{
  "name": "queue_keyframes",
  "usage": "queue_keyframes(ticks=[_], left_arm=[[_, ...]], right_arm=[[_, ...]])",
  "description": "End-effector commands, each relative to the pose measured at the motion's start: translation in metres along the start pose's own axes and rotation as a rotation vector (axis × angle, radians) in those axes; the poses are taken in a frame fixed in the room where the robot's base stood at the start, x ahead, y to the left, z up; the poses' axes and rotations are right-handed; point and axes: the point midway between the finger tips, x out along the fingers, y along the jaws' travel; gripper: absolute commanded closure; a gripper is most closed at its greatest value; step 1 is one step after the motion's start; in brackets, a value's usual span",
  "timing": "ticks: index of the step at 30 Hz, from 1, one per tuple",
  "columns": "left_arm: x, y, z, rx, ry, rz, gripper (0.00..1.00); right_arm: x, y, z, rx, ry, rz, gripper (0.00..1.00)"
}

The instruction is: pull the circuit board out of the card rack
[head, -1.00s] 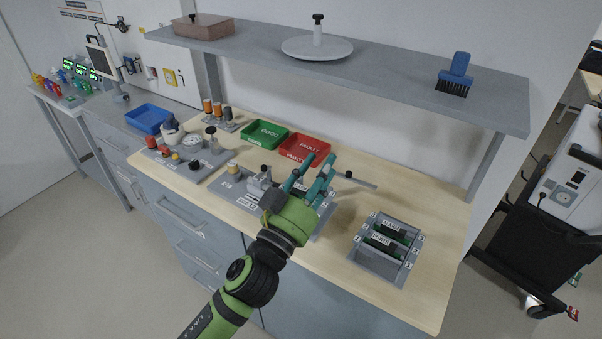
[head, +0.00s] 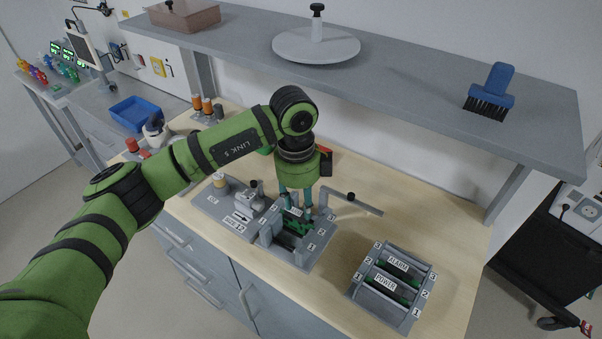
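A grey card rack (head: 318,250) with numbered slots stands on the bench in the middle of the head view. A green circuit board (head: 290,228) with a white label at its top edge sits in it. My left gripper (head: 294,208) points straight down over this rack, its two teal fingers on either side of the label. The fingers stand apart; whether they press on the board cannot be made out. A second grey rack (head: 368,298) to the right holds two boards, labelled ALARM (head: 398,264) and POWER (head: 385,282). My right gripper is not in view.
A grey shelf (head: 420,80) with a blue brush (head: 492,90) and a round plate (head: 345,48) overhangs the bench behind. A thin grey bar with a black knob (head: 351,197) reaches out right of the middle rack. Bare wood lies around the right rack.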

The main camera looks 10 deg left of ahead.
Motion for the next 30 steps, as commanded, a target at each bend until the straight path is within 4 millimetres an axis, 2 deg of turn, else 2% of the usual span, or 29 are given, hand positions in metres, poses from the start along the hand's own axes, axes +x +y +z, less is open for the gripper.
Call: queue_keyframes(ticks=[2,5,12,15,21,26,30], left_arm=[[-0.004,0.001,0.011,-0.029,-0.044,0.012,0.6],[-0.001,0.002,0.016,-0.043,-0.063,0.02,0.6],[0.029,0.003,0.017,-0.041,-0.059,0.021,0.6],[0.043,0.004,0.017,-0.04,-0.059,0.02,0.6],[0.062,0.003,0.018,-0.039,-0.057,0.017,0.6],[0.066,0.003,0.018,-0.038,-0.057,0.016,0.6],[0.066,0.003,0.018,-0.038,-0.057,0.016,0.6]], right_arm=[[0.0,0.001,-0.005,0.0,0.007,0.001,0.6],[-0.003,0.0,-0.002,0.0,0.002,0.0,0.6],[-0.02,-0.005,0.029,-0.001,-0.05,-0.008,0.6],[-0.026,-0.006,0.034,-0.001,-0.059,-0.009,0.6],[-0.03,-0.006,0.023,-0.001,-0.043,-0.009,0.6],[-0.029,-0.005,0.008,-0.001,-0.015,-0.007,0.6],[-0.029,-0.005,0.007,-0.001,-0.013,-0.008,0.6]])
